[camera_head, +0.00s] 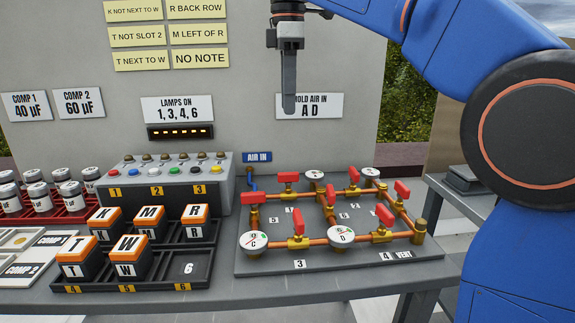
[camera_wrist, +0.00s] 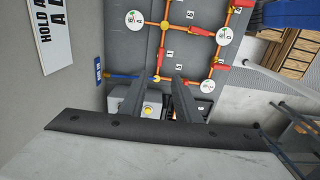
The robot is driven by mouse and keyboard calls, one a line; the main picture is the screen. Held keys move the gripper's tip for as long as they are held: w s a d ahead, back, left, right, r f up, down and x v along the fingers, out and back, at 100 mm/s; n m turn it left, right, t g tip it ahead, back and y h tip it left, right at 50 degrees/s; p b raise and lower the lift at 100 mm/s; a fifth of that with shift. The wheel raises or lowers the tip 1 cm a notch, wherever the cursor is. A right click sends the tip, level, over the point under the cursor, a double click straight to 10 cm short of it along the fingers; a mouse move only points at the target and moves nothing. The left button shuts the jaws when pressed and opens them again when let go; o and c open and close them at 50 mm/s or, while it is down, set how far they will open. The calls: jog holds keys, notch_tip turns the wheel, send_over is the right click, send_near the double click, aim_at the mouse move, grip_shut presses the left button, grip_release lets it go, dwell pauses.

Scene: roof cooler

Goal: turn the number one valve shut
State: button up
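The pipe board (camera_head: 300,262) stands on the right of the bench, with copper pipes, brass fittings, round gauges and several red-handled valves. The left valve (camera_head: 253,198), back-left valve (camera_head: 288,177) and front-left valve (camera_head: 297,220) have small number plates near them. The board also shows in the wrist view (camera_wrist: 205,60). My gripper (camera_head: 289,110) hangs pointing down above the board's back left, well clear of it. In the wrist view, its fingers (camera_wrist: 160,82) are apart with nothing between them.
An "AIR IN" sign (camera_head: 257,157) and a blue hose stand at the board's back left. Left are a lamp box (camera_head: 165,182) and a black rack (camera_head: 150,284) with lettered blocks. A wall sign (camera_head: 322,106) is partly hidden behind my gripper. Air above the board is clear.

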aim_at(288, 173)
notch_tip(288, 173, down, 17)
jog(key=shift+r, duration=0.1)
dwell(0.5)
grip_shut()
